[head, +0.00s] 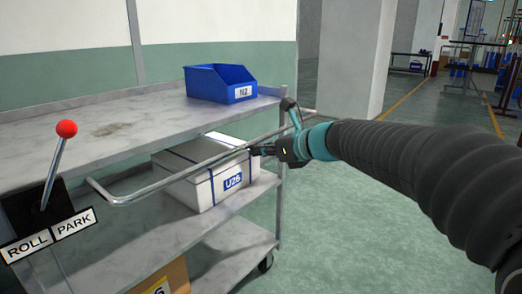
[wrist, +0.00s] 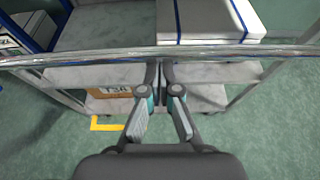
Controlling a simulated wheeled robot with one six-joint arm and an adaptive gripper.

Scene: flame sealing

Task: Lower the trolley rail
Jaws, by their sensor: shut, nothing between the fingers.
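The trolley rail (head: 185,172) is a bare metal bar with bent ends, running along the near side of the grey trolley in front of the middle shelf. In the wrist view the rail (wrist: 90,58) crosses the whole picture near the top, roughly level. My gripper (head: 256,150) is at the right part of the rail in the head view, its fingers pointing left toward the bar. In the wrist view my gripper (wrist: 159,72) has its fingertips close together just below the rail, with nothing between them. I cannot tell whether they touch the bar.
A blue bin (head: 222,83) marked N2 stands on the top shelf. A white box (head: 205,185) with blue straps stands behind the rail. A cardboard box (wrist: 108,103) sits lower down. A red-knobbed lever (head: 56,160) rises above ROLL and PARK labels. Green floor (head: 345,235) lies clear at right.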

